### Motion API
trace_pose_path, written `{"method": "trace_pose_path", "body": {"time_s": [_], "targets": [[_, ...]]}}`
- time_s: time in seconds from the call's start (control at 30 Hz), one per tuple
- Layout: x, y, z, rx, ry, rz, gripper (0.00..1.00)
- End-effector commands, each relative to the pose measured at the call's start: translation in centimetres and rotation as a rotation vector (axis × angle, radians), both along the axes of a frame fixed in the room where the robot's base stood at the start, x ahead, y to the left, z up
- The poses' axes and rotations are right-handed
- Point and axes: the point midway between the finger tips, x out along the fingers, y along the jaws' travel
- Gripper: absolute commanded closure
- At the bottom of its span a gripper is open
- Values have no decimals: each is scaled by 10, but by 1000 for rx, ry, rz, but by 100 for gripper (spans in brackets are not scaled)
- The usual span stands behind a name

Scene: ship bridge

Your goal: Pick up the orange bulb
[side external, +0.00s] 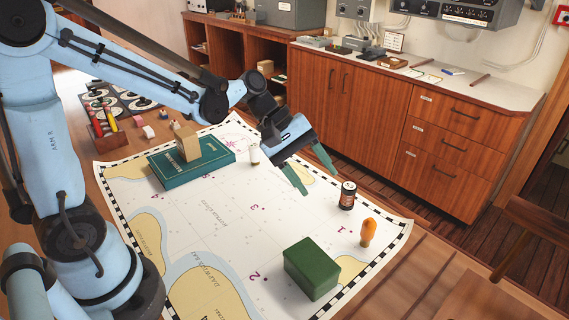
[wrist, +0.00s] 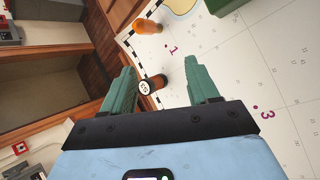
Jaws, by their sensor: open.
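The orange bulb (side external: 368,232) stands on the chart near its right edge, to the right of the green box. It also shows at the top of the wrist view (wrist: 146,27), beyond my fingertips. My gripper (side external: 320,182) is open and empty above the chart, up and to the left of the bulb. In the wrist view its two green fingers (wrist: 158,80) are spread apart, with a dark cylinder with a white top (wrist: 152,85) seen between them, lower down on the chart. That cylinder (side external: 347,196) stands between my gripper and the bulb in the side view.
A green box (side external: 312,268) sits on the chart (side external: 215,215) left of the bulb. Wooden cabinets (side external: 440,150) line the back. The chart's middle is clear.

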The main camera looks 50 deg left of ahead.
Motion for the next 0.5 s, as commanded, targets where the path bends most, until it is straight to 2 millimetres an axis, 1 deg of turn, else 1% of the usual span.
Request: {"method": "trace_pose_path", "body": {"time_s": [0.03, 0.23, 0.4, 0.5], "targets": [[9, -3, -5, -65, 52, 35, 40], [30, -15, -23, -316, 281, 152, 40], [40, -19, -40, -492, 467, 211, 40], [41, -20, -48, -561, 551, 228, 40]]}}
